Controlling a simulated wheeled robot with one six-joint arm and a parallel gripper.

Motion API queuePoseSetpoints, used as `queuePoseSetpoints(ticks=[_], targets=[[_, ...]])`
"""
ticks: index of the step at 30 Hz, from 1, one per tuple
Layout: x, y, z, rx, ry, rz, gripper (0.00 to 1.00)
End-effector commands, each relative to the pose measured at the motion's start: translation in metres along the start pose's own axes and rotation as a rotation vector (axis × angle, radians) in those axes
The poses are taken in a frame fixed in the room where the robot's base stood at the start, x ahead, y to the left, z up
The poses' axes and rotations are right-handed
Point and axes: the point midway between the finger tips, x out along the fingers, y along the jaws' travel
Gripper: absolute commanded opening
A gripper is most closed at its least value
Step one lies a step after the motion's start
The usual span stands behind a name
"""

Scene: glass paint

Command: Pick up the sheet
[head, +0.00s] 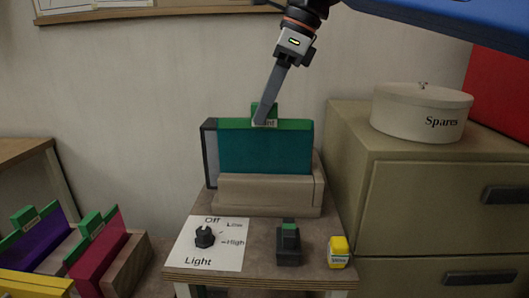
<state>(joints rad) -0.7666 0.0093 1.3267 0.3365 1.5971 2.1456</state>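A teal sheet (264,152) with a green top edge stands upright in a beige block-like holder (262,193) on the small table. A green tab (270,108) with a partly covered white label sticks up from the middle of its top edge. My gripper (263,118) comes down from above, tilted, with its grey finger overlapping the tab and its label. The fingers show nearly edge-on, so I cannot tell whether they close on the tab or only stand in front of it. The sheet's lower edge is hidden by the holder.
A light knob (205,236), a dark device with a green part (289,243) and a yellow item (338,251) are on the table's front. Purple (35,244) and crimson (96,252) sheets stand at left. A cabinet (430,195) with a "Spares" tin (420,112) is close at right.

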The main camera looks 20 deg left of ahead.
Motion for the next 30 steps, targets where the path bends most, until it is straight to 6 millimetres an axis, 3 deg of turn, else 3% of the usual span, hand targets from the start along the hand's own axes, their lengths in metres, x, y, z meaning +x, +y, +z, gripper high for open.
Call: queuePoseSetpoints(ticks=[11, 30], targets=[[-0.004, 0.0, 0.002, -0.001, -0.001, -0.001, 0.0], [-0.06, 0.0, 0.025, -0.001, -0.001, -0.001, 0.0]])
